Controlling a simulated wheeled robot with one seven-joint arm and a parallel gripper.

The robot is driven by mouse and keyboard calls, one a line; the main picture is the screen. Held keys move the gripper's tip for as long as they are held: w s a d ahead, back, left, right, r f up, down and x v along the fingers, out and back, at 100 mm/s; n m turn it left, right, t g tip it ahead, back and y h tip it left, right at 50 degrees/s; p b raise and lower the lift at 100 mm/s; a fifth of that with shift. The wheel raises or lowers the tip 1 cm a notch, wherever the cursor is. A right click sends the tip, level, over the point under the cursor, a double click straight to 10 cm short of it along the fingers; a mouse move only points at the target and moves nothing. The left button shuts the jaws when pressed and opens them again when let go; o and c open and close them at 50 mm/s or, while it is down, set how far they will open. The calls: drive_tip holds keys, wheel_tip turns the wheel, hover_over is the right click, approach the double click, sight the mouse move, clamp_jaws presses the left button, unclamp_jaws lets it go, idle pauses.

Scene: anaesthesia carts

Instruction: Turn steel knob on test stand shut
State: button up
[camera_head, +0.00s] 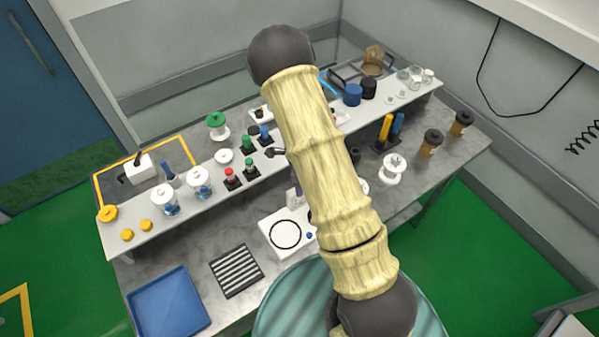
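I cannot make out a steel knob for certain. Several small stands with black bases are on the raised shelf: a red-topped one (231,178), a green-topped one (250,168), another green one (247,143) and a blue one (265,134). A small dark grey part (275,152) shows just left of my arm; I cannot tell what it is. My arm crosses the middle of the view and hides part of the bench. My gripper does not show.
The grey bench (205,262) carries a blue tray (168,303), a striped black mat (236,271) and a white device with a round plate (284,234). White spools and brown jars (432,140) stand to the right.

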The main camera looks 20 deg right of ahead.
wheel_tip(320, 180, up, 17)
drive_tip(key=b, duration=0.1)
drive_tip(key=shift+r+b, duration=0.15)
drive_tip(key=shift+b, duration=0.2)
idle(0.5)
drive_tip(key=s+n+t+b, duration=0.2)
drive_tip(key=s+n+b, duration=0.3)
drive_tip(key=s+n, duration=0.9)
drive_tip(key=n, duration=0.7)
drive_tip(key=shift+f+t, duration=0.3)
